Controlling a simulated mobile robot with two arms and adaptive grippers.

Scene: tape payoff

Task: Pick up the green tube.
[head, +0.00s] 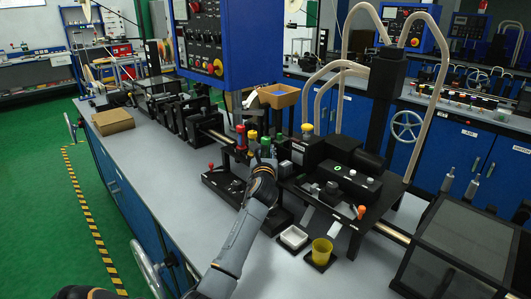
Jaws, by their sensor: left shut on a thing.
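My left gripper (264,160) is in the middle of the head view, at the end of my arm reaching up from the bottom. It is shut on the green tube (265,142), whose green top shows just above the fingers. The gripper hides the lower part of the tube, so I cannot tell whether it is clear of the bench fixture behind it. My right gripper is not in view.
A red-topped piece (240,131) and a yellow-topped piece (252,136) stand close left of the gripper. Black machinery (340,185) stands close right. A white dish (294,237) and a yellow cup (321,250) are nearer. Bare grey bench (165,165) lies left.

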